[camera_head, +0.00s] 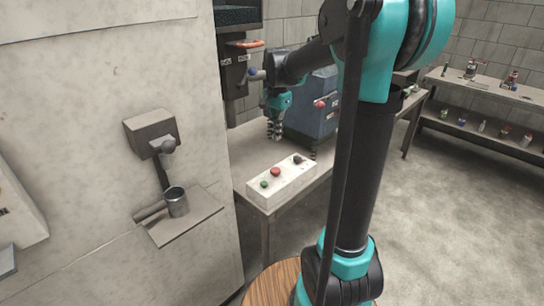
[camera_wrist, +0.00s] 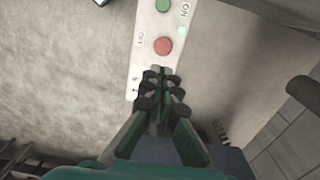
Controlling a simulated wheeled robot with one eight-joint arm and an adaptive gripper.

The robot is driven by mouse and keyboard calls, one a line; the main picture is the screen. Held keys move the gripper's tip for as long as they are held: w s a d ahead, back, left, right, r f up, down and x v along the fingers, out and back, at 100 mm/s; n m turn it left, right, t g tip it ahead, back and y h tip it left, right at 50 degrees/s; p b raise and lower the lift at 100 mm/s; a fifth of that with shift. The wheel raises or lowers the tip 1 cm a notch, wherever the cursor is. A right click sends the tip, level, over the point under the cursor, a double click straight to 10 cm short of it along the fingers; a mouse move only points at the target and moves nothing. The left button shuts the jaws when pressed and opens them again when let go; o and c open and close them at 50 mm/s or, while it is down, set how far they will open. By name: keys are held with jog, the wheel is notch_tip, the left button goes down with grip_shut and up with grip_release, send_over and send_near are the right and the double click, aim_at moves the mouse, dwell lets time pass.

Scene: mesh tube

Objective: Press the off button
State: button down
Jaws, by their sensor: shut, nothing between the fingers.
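A pale control box (camera_head: 281,186) sits on the workbench. On its top are a green button (camera_head: 264,184), a red button (camera_head: 275,171) and a black knob (camera_head: 298,159). In the wrist view the red button (camera_wrist: 163,45) lies just beyond my fingertips, with small lettering beside it that is too blurred to read surely. The green button (camera_wrist: 162,5) is farther up, near the label ON. My gripper (camera_head: 274,134) is shut and empty, pointing down above the bench behind the box. In the wrist view my gripper (camera_wrist: 160,80) covers the box's lower end and hides the knob.
A blue machine (camera_head: 315,110) stands close behind the box on the workbench (camera_head: 250,150). A wall panel with a metal cup (camera_head: 176,202) on a shelf is at the left. Shelves (camera_head: 490,95) with small items stand at the back right. Open floor lies at the right.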

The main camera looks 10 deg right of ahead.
aim_at(276, 170)
jog(key=shift+w+a+r, duration=0.1)
jog(key=shift+w+r, duration=0.05)
jog(key=shift+w, duration=0.25)
notch_tip(276, 170, down, 14)
jog(key=shift+f, duration=0.1)
dwell(0.6)
jog(key=shift+s+f, duration=0.2)
jog(key=shift+f, duration=0.75)
jog(key=shift+w+r, duration=0.1)
jog(key=shift+r, duration=0.3)
notch_tip(276, 170, up, 13)
jog(key=shift+r, duration=0.2)
